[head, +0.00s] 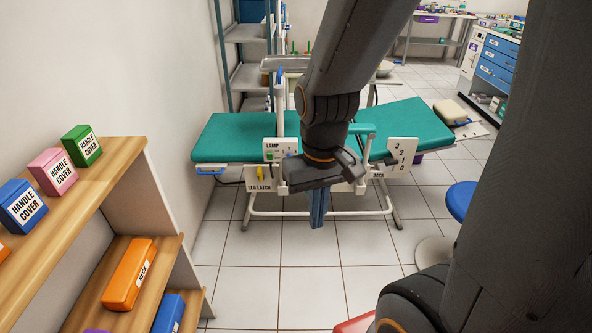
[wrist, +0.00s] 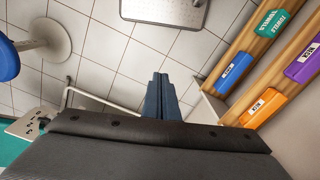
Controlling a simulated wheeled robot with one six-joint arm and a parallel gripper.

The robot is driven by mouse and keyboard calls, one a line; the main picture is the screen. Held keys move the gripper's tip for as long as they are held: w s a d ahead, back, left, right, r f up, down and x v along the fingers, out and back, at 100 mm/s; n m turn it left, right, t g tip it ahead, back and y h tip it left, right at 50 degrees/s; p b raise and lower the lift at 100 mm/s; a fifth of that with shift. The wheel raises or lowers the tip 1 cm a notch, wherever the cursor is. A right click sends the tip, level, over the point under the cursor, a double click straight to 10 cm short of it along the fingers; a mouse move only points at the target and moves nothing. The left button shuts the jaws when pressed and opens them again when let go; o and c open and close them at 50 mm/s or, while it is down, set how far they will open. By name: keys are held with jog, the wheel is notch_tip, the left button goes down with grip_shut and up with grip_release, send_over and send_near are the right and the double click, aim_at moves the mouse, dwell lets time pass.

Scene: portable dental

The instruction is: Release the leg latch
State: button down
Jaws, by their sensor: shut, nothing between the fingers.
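The white plate labelled LEG LATCH (head: 258,186) hangs below the left part of the teal dental bed (head: 235,134) in the head view. Dark and yellowish parts show on its upper area, too small to make out as a lever. A blue bar (head: 210,172) shows at the bed's left end. My gripper (head: 317,222) is right of the plate, apart from it in the picture, with its blue fingers pointing down in front of the bed. The fingers are shut and empty; they also show in the wrist view (wrist: 161,84). My arm hides the bed's middle.
A LAMP panel (head: 280,150) is above the latch plate, and a numbered BACK plate (head: 402,153) is to the right. A wooden shelf (head: 125,190) with labelled boxes stands at left. A blue stool (head: 461,201) is at right.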

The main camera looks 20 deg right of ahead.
jog(key=shift+w+d, duration=0.25)
jog(key=shift+d, duration=0.1)
jog(key=w+d+f+m+t+h+b, duration=0.1)
jog(key=w+f+m+t+b, duration=0.8)
jog(key=w+f+b, duration=1.1)
jog(key=w+d+f+m+t+h+b, duration=0.1)
jog(key=w+d+f+m+t+b, duration=0.1)
jog(key=w+f+m+t+b, duration=0.7)
jog(key=w+f+m+b, duration=0.3)
jog(key=w+f+b, duration=0.3)
jog(key=w, duration=0.4)
jog(key=w+f+m+b, duration=0.3)
jog(key=w+f+b, duration=0.3)
jog(key=w, duration=0.4)
jog(key=shift+w+d+f+m+t+b, duration=0.25)
jog(key=shift+w+d+m+t+b, duration=0.05)
jog(key=shift+w+t+b, duration=0.1)
jog(key=shift+s, duration=0.1)
